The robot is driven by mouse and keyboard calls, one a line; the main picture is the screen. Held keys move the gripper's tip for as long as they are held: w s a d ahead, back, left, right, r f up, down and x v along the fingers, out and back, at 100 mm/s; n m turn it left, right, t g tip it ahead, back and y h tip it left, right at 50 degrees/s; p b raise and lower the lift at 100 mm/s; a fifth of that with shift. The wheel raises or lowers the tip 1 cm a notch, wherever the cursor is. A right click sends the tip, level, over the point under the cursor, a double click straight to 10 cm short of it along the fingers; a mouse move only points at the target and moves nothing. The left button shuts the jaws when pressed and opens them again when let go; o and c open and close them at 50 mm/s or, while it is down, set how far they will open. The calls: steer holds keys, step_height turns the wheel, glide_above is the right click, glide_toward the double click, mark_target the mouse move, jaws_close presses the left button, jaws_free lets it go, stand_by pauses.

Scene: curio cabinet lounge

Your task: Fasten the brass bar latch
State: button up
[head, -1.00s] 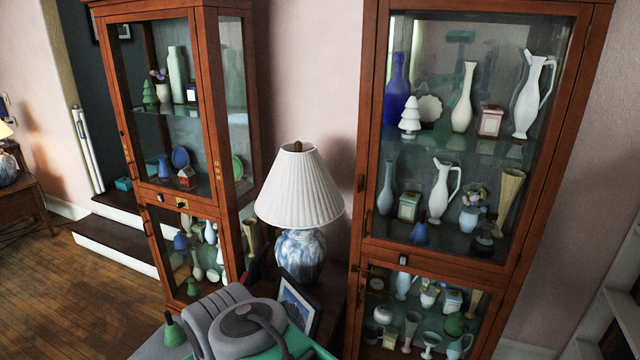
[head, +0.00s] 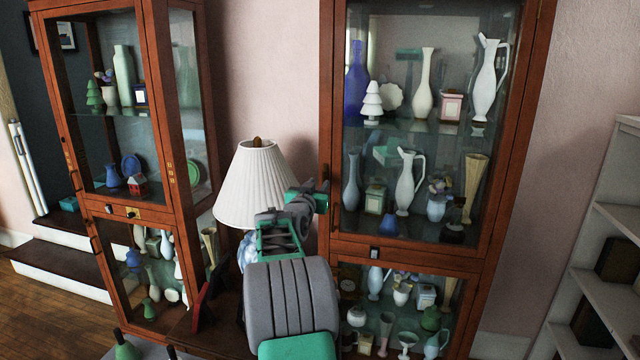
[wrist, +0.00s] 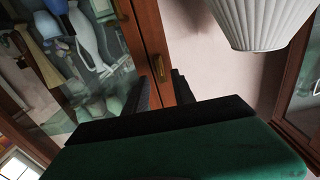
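My gripper (head: 318,196) is raised in front of the left post of the right cabinet (head: 420,247). In the wrist view, its two dark fingers (wrist: 164,88) stand apart with nothing seen between them but the wooden post behind. A brass pull (wrist: 122,10) shows on that cabinet's door frame, beyond the fingertips. I cannot clearly make out the brass bar latch; my arm covers part of the right cabinet's left edge, near the rail between its upper and lower doors. The cabinet doors look shut.
A table lamp with a pleated white shade (head: 252,185) stands close to the left of my gripper, partly behind my arm. White shelves (head: 620,230) stand at the right.

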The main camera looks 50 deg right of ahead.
mark_target(323, 178)
steer(key=p+x, duration=0.1)
steer(key=x, duration=0.4)
steer(key=shift+w+d, duration=0.2)
steer(key=shift+d, duration=0.15)
steer(key=shift+c, duration=0.3)
jaws_close()
